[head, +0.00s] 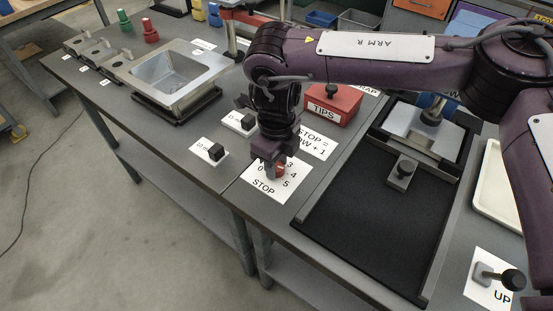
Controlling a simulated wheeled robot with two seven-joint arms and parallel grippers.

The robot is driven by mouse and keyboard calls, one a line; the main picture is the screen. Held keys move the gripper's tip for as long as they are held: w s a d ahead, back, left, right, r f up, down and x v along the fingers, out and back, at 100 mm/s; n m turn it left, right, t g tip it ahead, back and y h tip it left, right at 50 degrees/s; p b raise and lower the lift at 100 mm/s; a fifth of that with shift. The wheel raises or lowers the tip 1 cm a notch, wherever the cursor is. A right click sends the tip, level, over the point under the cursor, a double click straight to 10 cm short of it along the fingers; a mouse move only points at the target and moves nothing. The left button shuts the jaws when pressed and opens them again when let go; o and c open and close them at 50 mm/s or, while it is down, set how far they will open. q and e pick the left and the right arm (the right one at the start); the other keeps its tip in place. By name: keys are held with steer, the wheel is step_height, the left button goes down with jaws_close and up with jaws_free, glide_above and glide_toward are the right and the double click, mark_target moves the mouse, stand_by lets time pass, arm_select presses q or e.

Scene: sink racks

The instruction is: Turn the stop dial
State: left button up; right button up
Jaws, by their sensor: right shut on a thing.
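The stop dial (280,170) is a small red knob on a white label sheet (263,188). The sheet reads STOP, with numbers around the knob. My right gripper (274,166) points down over the sheet and is shut on the dial, hiding much of it. The dial's pointer direction cannot be made out. A second white sheet (318,146) beside it reads "STOP =" and ends in "+ 1"; my arm covers part of its text. My left gripper is not in view.
A red TIPS box (334,105) stands behind the dial. A black tray with a clamp (402,174) lies to the right. Small black blocks on labels (216,152) and a metal sink (178,73) are to the left. An UP lever (512,280) is at the lower right.

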mark_target(277, 166)
steer(key=n, duration=0.5)
steer(key=shift+r+n, duration=0.1)
steer(key=shift+n, duration=0.2)
steer(key=n, duration=0.4)
steer(key=shift+n, duration=0.3)
steer(key=o, duration=1)
step_height(277, 166, up, 8)
steer(key=shift+f, duration=0.1)
steer(key=shift+f, duration=0.1)
stand_by(0.3)
